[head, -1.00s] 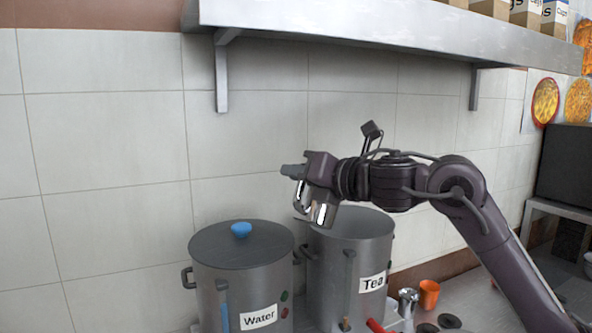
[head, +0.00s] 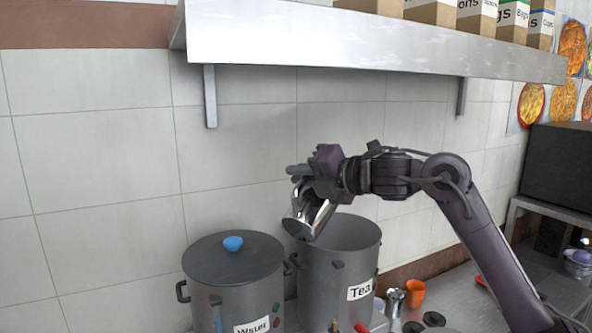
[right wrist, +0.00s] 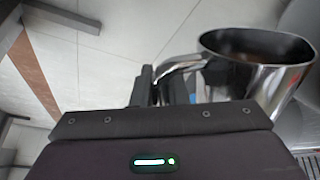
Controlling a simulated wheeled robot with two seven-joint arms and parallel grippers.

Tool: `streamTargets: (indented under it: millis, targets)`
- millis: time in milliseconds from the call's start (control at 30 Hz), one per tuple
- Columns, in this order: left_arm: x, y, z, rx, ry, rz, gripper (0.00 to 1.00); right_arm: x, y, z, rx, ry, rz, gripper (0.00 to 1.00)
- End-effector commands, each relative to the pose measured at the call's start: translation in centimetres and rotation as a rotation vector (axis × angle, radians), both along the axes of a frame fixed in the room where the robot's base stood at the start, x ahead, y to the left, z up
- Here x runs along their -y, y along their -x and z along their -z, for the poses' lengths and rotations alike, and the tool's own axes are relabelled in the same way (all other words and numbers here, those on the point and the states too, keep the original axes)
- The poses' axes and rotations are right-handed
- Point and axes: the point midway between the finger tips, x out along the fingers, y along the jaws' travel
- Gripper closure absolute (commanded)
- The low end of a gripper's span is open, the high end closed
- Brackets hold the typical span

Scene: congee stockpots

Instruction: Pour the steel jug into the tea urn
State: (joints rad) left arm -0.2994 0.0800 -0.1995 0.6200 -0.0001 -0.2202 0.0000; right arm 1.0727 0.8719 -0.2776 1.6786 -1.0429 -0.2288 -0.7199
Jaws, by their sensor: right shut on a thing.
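The shiny steel jug (head: 312,212) is tilted, its mouth turned down to the left, above the left part of the tea urn's open top. My right gripper (head: 298,176) is shut on the jug. The right wrist view also shows the jug (right wrist: 262,72), with brown liquid inside. The tea urn (head: 338,277) is a grey steel pot labelled "Tea", without a lid. I see no stream of liquid. My left gripper is not in view.
A lidded urn labelled "Water" (head: 235,280) with a blue knob stands left of the tea urn. A steel cup (head: 394,302) and an orange cup (head: 415,293) stand to the right. A steel shelf (head: 370,45) with boxes hangs above.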

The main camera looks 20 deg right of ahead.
Motion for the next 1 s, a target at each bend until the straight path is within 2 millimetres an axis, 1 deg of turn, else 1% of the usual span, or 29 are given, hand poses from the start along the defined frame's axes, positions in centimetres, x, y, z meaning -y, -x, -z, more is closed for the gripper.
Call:
streamTargets:
  millis: [33,500,1000]
  targets:
    - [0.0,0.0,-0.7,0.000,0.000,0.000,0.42,0.4,-0.2,-0.5,-0.012,-0.024,0.003,1.00]
    - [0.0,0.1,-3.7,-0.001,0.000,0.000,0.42,2.7,-1.8,-0.7,-0.147,-0.221,0.002,1.00]
    - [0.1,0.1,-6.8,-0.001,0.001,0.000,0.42,5.2,-3.6,-0.7,-0.262,-0.386,0.002,1.00]
